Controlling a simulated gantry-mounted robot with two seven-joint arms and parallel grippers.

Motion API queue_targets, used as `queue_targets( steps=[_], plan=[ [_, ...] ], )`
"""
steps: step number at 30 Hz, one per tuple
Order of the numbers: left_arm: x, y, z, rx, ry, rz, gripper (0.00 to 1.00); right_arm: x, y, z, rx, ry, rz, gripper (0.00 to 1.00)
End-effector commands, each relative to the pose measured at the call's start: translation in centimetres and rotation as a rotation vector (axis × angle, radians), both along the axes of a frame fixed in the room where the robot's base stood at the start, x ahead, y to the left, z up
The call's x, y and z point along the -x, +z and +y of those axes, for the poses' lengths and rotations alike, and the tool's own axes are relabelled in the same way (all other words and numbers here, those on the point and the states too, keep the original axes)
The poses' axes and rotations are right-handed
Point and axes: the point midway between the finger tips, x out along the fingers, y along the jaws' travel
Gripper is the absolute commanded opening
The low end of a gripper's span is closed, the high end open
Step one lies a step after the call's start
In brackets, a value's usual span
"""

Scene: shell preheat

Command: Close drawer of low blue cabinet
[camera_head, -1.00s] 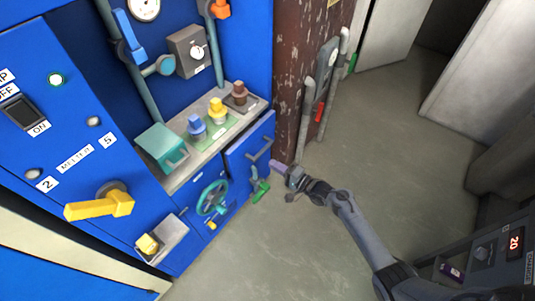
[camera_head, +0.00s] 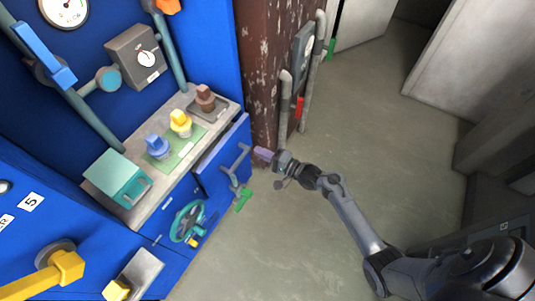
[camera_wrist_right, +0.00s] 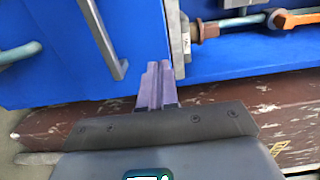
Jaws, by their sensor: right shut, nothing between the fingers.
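The low blue cabinet stands under a grey worktop (camera_head: 151,196). Its blue drawer (camera_head: 217,178) at the right end appears to jut out past the worktop edge, with a grey bar handle (camera_head: 239,158) on its front. My right gripper (camera_head: 264,154) has purple fingers, shut and empty, just right of the drawer front. In the right wrist view the shut fingers (camera_wrist_right: 158,87) are over the blue front (camera_wrist_right: 60,50), right of the grey handle (camera_wrist_right: 106,42). I cannot tell whether they touch it. My left gripper is not in view.
A teal handwheel (camera_head: 187,222) and a green-handled valve (camera_head: 242,199) are near the drawer. A rusty brown post (camera_head: 262,75) and grey pipes (camera_head: 306,90) stand behind my gripper. Blue, yellow and brown knobbed pieces sit on the worktop. Open floor (camera_head: 370,150) lies right.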

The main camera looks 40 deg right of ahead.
Motion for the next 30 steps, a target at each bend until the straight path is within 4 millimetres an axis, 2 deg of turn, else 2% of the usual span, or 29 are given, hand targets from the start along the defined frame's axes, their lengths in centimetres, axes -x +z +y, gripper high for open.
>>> queue_targets(
  steps=[1, 6, 15, 21, 30],
  plan=[
    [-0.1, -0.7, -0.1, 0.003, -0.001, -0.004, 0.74, -1.0, -0.2, 0.4, -0.002, 0.000, -0.005, 0.00],
    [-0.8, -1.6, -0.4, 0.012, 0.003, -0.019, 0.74, -4.0, -0.3, 1.6, -0.001, 0.001, -0.004, 0.00],
    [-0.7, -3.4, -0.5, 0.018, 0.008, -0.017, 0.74, -7.6, -0.2, 3.0, 0.000, 0.000, -0.002, 0.00],
    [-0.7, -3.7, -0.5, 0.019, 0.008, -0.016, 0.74, -8.5, 0.0, 3.4, 0.000, -0.001, -0.001, 0.00],
    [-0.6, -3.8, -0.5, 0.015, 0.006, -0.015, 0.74, -8.6, 0.0, 3.4, 0.001, -0.001, 0.000, 0.00]
  ],
)
